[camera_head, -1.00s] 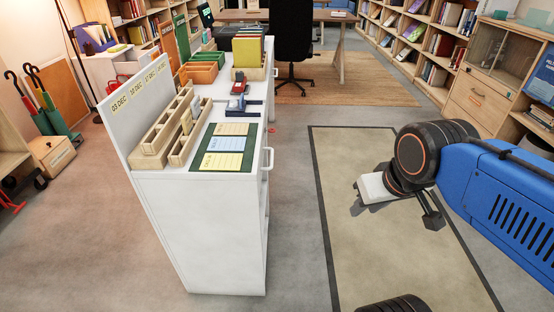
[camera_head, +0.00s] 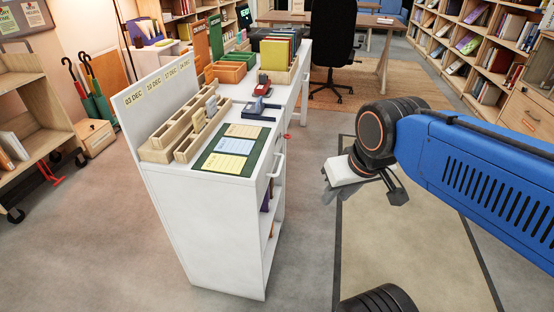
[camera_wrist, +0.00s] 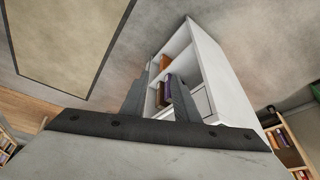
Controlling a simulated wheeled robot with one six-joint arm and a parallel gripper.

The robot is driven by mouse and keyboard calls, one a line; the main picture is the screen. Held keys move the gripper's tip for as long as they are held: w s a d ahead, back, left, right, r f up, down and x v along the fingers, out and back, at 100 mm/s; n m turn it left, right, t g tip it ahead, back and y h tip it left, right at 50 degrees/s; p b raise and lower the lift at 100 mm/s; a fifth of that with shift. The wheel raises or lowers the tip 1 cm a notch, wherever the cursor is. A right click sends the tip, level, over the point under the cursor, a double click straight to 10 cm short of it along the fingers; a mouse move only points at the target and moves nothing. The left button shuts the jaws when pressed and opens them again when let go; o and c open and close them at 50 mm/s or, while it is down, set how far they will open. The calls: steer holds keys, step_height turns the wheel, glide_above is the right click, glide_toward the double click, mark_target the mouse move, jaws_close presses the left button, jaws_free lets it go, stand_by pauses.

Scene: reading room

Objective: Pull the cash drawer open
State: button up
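The white counter (camera_head: 215,235) stands left of centre in the head view. On its right side, just under the top, is a drawer front with a pale bar handle (camera_head: 279,164); the drawer looks closed. The counter's open shelves and side also show in the wrist view (camera_wrist: 228,85), seen tilted. My gripper (camera_wrist: 158,80) is open and empty, its two dark fingers apart and pointing toward the counter. In the head view it hangs right of the handle, clear of it, with its fingertips hard to make out.
A green mat with cards (camera_head: 232,148), wooden card trays (camera_head: 185,125) and a stamp (camera_head: 263,86) are on the counter. A black chair (camera_head: 330,45) stands behind. Open floor and a bordered rug (camera_head: 400,245) lie to the right. A wooden shelf (camera_head: 35,125) is at left.

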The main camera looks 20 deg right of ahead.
steer(key=w+r+m+g+y, duration=0.1)
steer(key=w+r+m, duration=0.1)
steer(key=w+r, duration=0.3)
steer(key=w+r+m+g, duration=0.1)
steer(key=w+r, duration=0.1)
steer(key=w, duration=0.6)
steer(key=m+g+y, duration=0.1)
steer(key=m, duration=0.1)
glide_toward(281, 164)
steer(key=x, duration=0.7)
steer(key=shift+w+a+f, duration=0.1)
steer(key=shift+w+f, duration=0.05)
jaws_close()
